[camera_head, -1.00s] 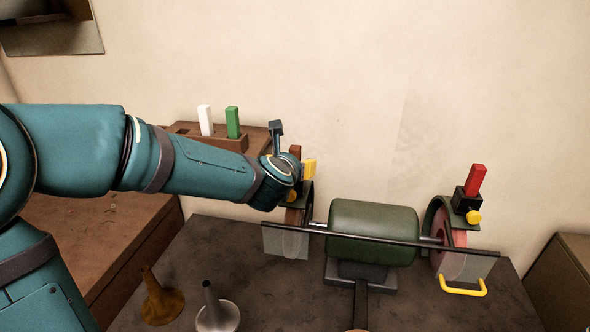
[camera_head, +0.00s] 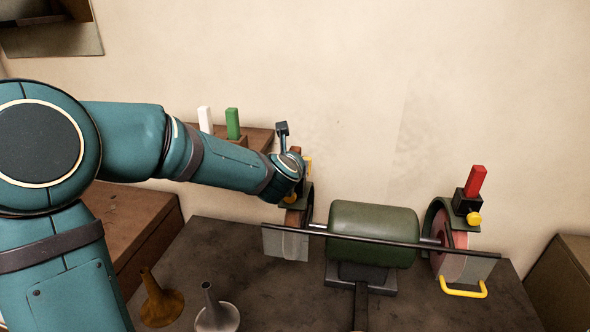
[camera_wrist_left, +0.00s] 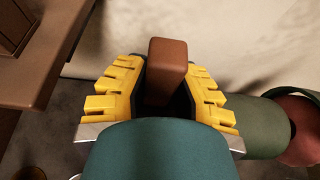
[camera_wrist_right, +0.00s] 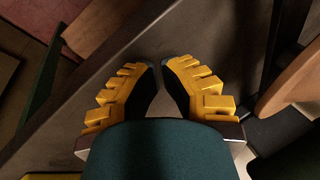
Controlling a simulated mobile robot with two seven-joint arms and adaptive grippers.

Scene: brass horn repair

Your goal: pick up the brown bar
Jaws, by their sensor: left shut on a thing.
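The brown bar (camera_wrist_left: 168,60) stands between the yellow fingers of my left gripper (camera_wrist_left: 163,75) in the left wrist view. The gripper is shut on it, with the bar's top end showing above the fingers. In the head view my left gripper (camera_head: 307,164) is above the left wheel of the grinder, and my wrist hides most of the bar. I cannot tell whether the bar's lower end still touches a holder. My right gripper (camera_wrist_right: 160,68) shows only in its wrist view, its fingertips close together with a narrow gap and nothing seen between them.
A green grinder (camera_head: 372,232) with a long dark rod across its front stands on the dark bench (camera_head: 255,300). A red bar (camera_head: 476,181) stands above its right wheel. White (camera_head: 204,119) and green (camera_head: 232,122) bars stand behind my left arm. Two funnel-shaped pieces stand front left.

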